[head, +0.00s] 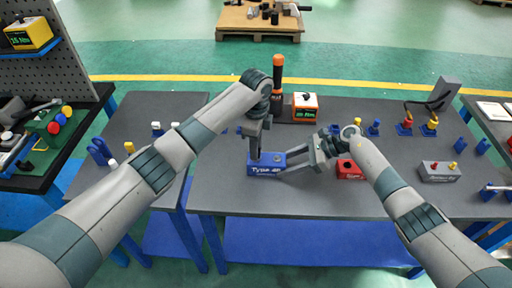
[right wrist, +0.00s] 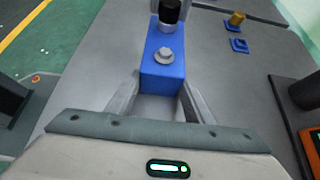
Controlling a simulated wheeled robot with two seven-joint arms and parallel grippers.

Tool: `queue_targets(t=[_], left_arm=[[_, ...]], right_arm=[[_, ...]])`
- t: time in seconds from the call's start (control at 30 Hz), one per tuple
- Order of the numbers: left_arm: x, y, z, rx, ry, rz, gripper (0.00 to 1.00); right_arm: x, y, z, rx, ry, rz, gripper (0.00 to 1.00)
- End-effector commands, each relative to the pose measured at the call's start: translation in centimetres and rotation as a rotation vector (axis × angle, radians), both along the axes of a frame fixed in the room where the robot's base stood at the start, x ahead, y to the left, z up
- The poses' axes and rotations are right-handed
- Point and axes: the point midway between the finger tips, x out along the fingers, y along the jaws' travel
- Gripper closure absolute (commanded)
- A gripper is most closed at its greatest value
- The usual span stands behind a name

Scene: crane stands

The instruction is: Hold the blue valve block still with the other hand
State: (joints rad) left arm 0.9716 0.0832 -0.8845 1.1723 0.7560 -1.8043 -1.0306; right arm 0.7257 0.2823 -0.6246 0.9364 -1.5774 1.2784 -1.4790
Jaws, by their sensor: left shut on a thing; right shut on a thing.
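The blue valve block (head: 262,170) stands on the grey table, near its front edge, with white lettering on its front. It also shows in the right wrist view (right wrist: 163,78), with a grey bolt-like knob (right wrist: 164,56) on top. My right gripper (head: 284,166) comes from the right and is shut on the block's near end, one finger on each side. My left gripper (head: 254,147) points down over the block's left part, shut on a black fitting with a silver lower end (right wrist: 168,14). That end meets the block's top; how deep it sits is hidden.
A red block (head: 348,171) stands just right, partly behind my right gripper. A grey block (head: 439,172) is farther right. An orange box (head: 305,107) and a black-and-orange tool (head: 277,85) stand behind. Blue stands with small parts (head: 404,127) are at the back right.

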Motion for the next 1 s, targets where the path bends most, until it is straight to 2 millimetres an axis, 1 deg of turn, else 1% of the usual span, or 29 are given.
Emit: queue_targets(t=[0.4, 0.53, 0.7, 0.73, 0.77, 0.8, 0.83, 1.0], left_arm=[[0.06, 0.03, 0.03, 0.001, -0.002, -0.382, 1.0], [0.03, -0.02, 0.02, 0.0, -0.001, -0.425, 1.0], [0.01, -0.02, 0.01, 0.0, -0.001, -0.425, 1.0], [0.01, -0.02, 0.01, 0.0, -0.001, -0.424, 0.74], [0.01, -0.02, 0.01, 0.0, -0.001, -0.424, 0.67], [0.01, -0.02, 0.01, 0.0, 0.0, -0.424, 0.57], [0.01, -0.02, 0.01, 0.0, 0.0, -0.424, 0.54], [0.01, -0.01, 0.0, 0.0, 0.0, -0.423, 0.54]], right_arm=[[-0.02, 0.05, 0.04, 0.001, 0.0, 0.001, 0.84], [-0.02, 0.04, 0.03, 0.001, 0.0, 0.001, 0.84], [-0.02, 0.04, 0.03, 0.001, 0.0, 0.001, 0.84], [-0.02, 0.04, 0.03, 0.001, 0.0, 0.001, 0.84], [-0.02, 0.04, 0.03, 0.001, 0.0, 0.001, 0.84], [-0.02, 0.04, 0.03, 0.001, 0.0, 0.001, 0.84], [-0.02, 0.04, 0.03, 0.001, 0.0, 0.001, 0.84], [-0.02, 0.04, 0.03, 0.001, 0.0, 0.001, 0.84]])
